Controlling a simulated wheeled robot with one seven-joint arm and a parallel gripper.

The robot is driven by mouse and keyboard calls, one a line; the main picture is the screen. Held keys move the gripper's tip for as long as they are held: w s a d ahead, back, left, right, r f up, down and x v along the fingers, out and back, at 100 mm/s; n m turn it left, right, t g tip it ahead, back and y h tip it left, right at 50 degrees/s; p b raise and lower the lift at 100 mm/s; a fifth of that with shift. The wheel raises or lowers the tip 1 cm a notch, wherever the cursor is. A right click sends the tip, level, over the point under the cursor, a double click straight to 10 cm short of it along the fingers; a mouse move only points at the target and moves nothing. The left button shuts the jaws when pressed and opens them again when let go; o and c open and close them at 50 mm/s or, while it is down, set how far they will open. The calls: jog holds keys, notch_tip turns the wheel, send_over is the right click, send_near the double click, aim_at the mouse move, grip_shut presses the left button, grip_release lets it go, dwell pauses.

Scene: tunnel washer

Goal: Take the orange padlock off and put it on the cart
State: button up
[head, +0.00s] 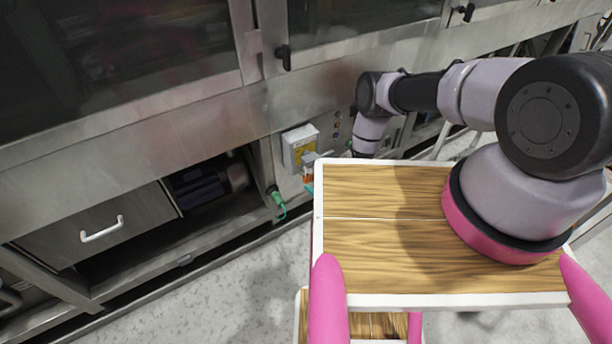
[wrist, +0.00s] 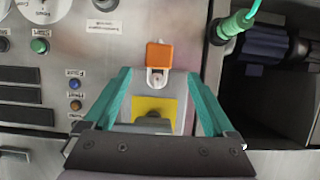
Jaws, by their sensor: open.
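The orange padlock (wrist: 159,56) hangs by its pale shackle (wrist: 157,79) at a grey box with a yellow label (wrist: 168,106) on the machine panel. In the wrist view my gripper (wrist: 159,74) is open, its teal fingers on either side of the box and shackle. The orange body lies just beyond the fingertips, between their lines, and neither finger visibly touches it. In the head view the padlock (head: 308,173) is small and partly hidden near my gripper. The cart (head: 380,232) has a wooden top with a white rim; the visible top is bare.
A green connector with a cable (wrist: 236,22) sits beside the padlock, close to the right finger. Buttons (wrist: 75,86) line the panel on the left. An open bay (wrist: 265,95) lies to the right.

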aim_at(310, 178)
jog(key=x, duration=0.8)
jog(key=shift+w+f, duration=0.2)
grip_shut()
jog(key=shift+r, duration=0.2)
